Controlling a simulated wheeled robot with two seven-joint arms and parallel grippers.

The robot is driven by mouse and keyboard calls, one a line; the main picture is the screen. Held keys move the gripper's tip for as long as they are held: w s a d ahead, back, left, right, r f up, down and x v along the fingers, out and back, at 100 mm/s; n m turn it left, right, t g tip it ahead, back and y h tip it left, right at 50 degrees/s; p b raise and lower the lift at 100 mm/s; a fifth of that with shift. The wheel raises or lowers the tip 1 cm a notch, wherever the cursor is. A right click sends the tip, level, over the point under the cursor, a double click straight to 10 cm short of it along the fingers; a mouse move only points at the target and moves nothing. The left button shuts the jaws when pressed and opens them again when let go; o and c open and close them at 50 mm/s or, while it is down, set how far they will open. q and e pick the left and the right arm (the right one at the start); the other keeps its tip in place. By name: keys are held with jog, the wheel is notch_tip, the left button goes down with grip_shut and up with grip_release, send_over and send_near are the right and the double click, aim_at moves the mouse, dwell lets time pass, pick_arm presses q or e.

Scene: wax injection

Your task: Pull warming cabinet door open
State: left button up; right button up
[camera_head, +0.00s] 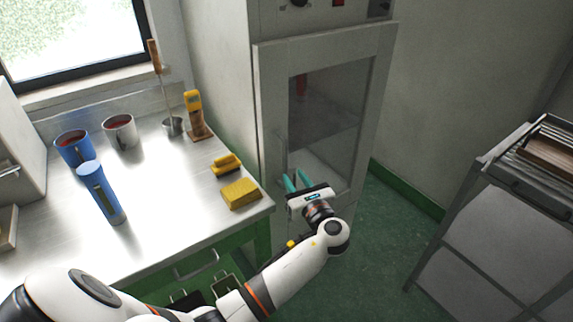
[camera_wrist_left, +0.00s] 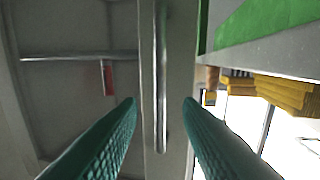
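The warming cabinet door (camera_head: 273,100), a pale frame around a glass pane, stands at the center of the head view and appears closed. Its vertical metal bar handle (camera_head: 281,150) is on the door's left side. My left gripper (camera_head: 295,175), with teal fingers, is in front of the lower door near the handle. In the left wrist view, the handle (camera_wrist_left: 160,65) runs upright between the two spread fingers, with a gap on each side. The left gripper is open and grips nothing. My right gripper is not in view.
A rack cart (camera_head: 490,190) stands at the right. Green floor (camera_head: 385,240) is clear between.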

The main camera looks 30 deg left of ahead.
aim_at(286, 166)
pick_arm(q)
jog(key=x, duration=0.7)
grip_shut()
